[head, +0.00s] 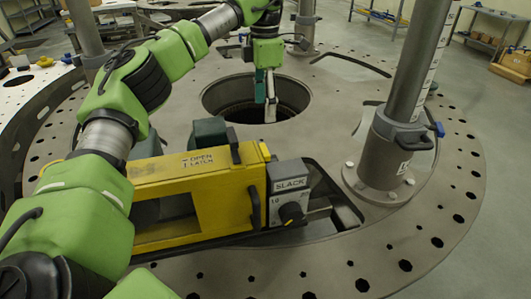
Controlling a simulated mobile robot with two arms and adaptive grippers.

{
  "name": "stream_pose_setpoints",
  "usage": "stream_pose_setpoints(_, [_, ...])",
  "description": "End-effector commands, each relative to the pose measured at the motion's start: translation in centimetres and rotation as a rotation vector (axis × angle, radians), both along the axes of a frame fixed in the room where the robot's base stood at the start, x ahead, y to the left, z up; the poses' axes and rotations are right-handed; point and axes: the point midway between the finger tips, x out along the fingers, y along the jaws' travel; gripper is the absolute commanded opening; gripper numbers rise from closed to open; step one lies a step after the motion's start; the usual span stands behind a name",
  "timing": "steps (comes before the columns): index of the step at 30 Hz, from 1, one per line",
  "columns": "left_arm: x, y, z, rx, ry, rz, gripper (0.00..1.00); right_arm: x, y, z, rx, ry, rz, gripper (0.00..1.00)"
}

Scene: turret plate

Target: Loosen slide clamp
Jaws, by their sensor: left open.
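A yellow housing (200,185) marked "OPEN" and "LATCH" lies across the plate at the centre left. A grey box (289,188) marked "SLACK" with a black knob (291,213) stands at its right end. My left gripper (265,98) points down over the round hole, open and empty, apart from the clamp and the housing. My right gripper is out of view.
The large round turret plate (340,120) has a ring of bolt holes and a round central opening (290,95). A slot (345,212) lies right of the grey box. More posts stand at the back. The plate between the opening and the right post is clear.

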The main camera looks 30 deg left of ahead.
Motion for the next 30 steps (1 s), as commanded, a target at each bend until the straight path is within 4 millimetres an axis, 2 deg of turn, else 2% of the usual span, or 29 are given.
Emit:
stream_pose_setpoints(3, [0.0, 0.1, -0.8, 0.001, 0.001, 0.0, 0.62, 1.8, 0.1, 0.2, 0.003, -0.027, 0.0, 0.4])
stream_pose_setpoints(6, [-0.1, 0.1, -2.2, 0.001, 0.003, 0.0, 0.62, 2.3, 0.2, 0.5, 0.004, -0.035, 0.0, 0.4])
stream_pose_setpoints(15, [-0.2, 0.0, -8.4, 0.0, 0.005, -0.001, 0.62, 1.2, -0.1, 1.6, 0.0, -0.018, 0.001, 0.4])
stream_pose_setpoints(21, [-0.1, 0.0, -11.8, 0.0, 0.003, 0.001, 0.62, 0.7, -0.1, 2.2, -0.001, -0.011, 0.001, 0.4])
stream_pose_setpoints(25, [-0.1, 0.0, -13.1, 0.0, 0.001, 0.001, 0.62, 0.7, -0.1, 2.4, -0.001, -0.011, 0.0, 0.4])
stream_pose_setpoints(30, [-0.1, 0.0, -13.8, 0.0, 0.0, 0.001, 0.62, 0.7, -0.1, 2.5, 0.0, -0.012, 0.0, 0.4])
